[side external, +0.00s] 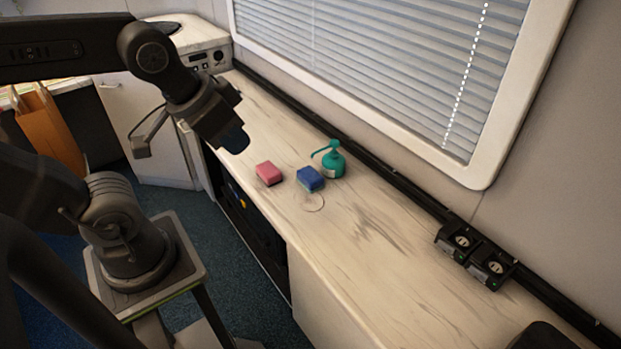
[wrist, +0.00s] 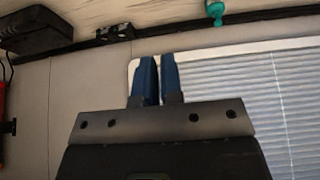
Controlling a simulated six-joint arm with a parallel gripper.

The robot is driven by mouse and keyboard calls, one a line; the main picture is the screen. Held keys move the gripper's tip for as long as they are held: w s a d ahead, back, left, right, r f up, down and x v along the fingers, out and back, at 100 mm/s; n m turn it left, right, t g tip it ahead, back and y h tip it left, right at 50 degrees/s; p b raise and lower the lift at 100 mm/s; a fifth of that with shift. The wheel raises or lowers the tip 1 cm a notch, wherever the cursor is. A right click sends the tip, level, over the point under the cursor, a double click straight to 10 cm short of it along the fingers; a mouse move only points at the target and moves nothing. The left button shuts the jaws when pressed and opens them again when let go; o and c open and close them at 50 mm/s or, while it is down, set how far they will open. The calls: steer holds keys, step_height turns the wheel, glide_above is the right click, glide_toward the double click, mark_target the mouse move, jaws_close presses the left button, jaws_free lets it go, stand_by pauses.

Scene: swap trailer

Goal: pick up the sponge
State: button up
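Two sponge-like blocks lie on the counter in the side external view: a pink one (side external: 269,174) and a blue one (side external: 311,179) to its right. Which of them the task means, I cannot tell. My gripper (side external: 236,143) is in the air above the counter, up and to the left of both blocks, touching neither. In the wrist view its two blue fingers (wrist: 159,80) are close together with nothing visible between them. Neither block shows in the wrist view.
The counter (side external: 400,262) is clear further right, up to black sockets (side external: 475,254) along the wall rail. Window blinds (side external: 400,60) hang behind.

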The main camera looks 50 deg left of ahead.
steer(key=o, duration=1.7)
steer(key=w+f+n+h, duration=0.2)
steer(key=w+n, duration=0.7)
steer(key=w, duration=0.1)
steer(key=n+g+y, duration=0.1)
steer(key=n+y, duration=0.1)
steer(key=n, duration=2.5)
glide_above(309, 174)
steer(key=s, duration=0.5)
step_height(309, 174, down, 23)
steer(key=shift+w+x, duration=0.2)
steer(key=shift+x, duration=6.4)
